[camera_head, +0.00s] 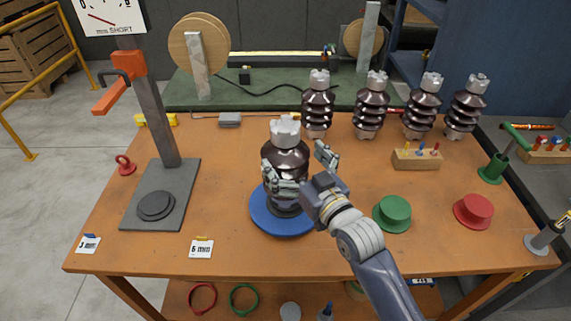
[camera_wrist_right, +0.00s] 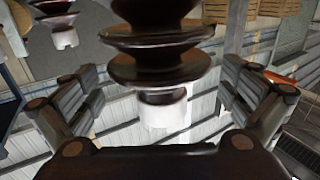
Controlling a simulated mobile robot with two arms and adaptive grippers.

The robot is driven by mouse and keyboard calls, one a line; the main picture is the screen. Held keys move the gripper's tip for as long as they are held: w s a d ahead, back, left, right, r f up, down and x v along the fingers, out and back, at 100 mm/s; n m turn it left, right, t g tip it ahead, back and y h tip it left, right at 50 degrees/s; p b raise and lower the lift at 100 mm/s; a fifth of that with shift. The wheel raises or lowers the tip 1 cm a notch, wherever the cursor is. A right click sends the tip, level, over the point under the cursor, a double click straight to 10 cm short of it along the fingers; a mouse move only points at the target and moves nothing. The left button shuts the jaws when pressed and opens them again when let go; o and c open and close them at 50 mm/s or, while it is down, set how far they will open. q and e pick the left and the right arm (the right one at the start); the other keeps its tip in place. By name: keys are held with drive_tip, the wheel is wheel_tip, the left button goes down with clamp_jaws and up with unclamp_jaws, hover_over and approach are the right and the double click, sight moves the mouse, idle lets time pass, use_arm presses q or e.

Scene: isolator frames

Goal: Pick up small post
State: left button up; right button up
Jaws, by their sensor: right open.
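A dark brown ribbed post insulator with a pale grey cap, which looks like the small post (camera_head: 285,155), stands upright on a round blue base (camera_head: 262,222) at the middle of the table. My right gripper (camera_head: 298,170) is open, with one finger on each side of the post. In the right wrist view the post (camera_wrist_right: 155,68) rises between the spread fingers (camera_wrist_right: 165,105), with visible gaps on both sides. Its lower part is partly hidden by a finger in the head view. My left gripper is not in view.
A green disc (camera_head: 392,213) and a red disc (camera_head: 473,211) lie to the right. A grey stand with an orange lever (camera_head: 160,120) is at the left.

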drive_tip(key=shift+p+x, duration=0.45)
drive_tip(key=shift+x, duration=1.5)
drive_tip(key=shift+d, duration=0.1)
drive_tip(key=shift+c, duration=0.2)
